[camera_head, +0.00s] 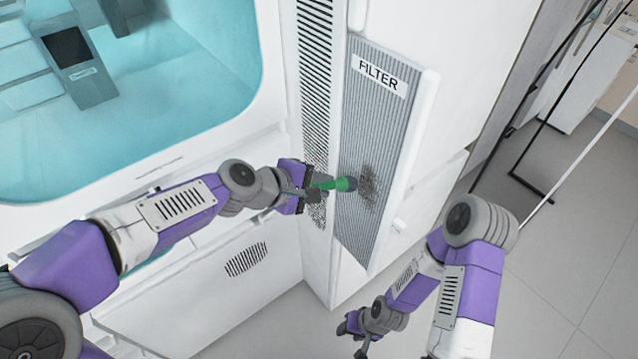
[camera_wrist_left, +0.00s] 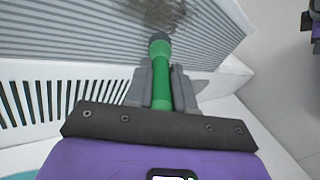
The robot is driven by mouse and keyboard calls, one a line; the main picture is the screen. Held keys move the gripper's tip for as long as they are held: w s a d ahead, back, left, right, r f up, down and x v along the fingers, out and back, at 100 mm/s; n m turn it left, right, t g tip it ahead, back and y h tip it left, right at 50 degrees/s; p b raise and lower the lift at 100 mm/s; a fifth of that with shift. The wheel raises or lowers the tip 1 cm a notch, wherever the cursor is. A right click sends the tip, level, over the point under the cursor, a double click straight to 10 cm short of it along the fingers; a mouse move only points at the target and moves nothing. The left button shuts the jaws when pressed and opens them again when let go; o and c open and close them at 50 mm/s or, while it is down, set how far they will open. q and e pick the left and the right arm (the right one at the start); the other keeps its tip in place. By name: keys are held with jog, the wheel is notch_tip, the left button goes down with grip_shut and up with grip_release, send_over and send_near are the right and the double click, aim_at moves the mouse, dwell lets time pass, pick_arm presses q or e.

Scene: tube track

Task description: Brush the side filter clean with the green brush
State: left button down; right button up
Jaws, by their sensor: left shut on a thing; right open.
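The side filter (camera_head: 375,130) is a grey ribbed panel with a FILTER label on the side of the white machine. A dark dirt patch (camera_head: 369,187) marks its lower middle; it also shows at the top of the left wrist view (camera_wrist_left: 165,12). My left gripper (camera_head: 312,190) is shut on the green brush (camera_head: 338,185), whose handle lies between the fingers in the left wrist view (camera_wrist_left: 160,88). The brush head points at the filter beside the dirt; I cannot tell whether it touches. My right gripper (camera_head: 362,335) is open and empty, low over the floor.
The white machine (camera_head: 225,290) fills the left, with a teal-lit window (camera_head: 180,90) and a slotted vent strip (camera_head: 315,70) beside the filter. A dark thin frame (camera_head: 530,150) stands at right. The grey floor (camera_head: 570,270) at lower right is clear.

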pick_arm(q)
jog(key=shift+r+p, duration=0.35)
jog(key=shift+r, duration=0.35)
jog(key=shift+f, duration=0.2)
notch_tip(320, 180, down, 4)
jog(key=b, duration=0.3)
jog(key=shift+r+b, duration=0.2)
jog(key=shift+b, duration=0.2)
jog(key=shift+r+p, duration=1)
jog(key=shift+r, duration=0.05)
jog(key=shift+r, duration=0.1)
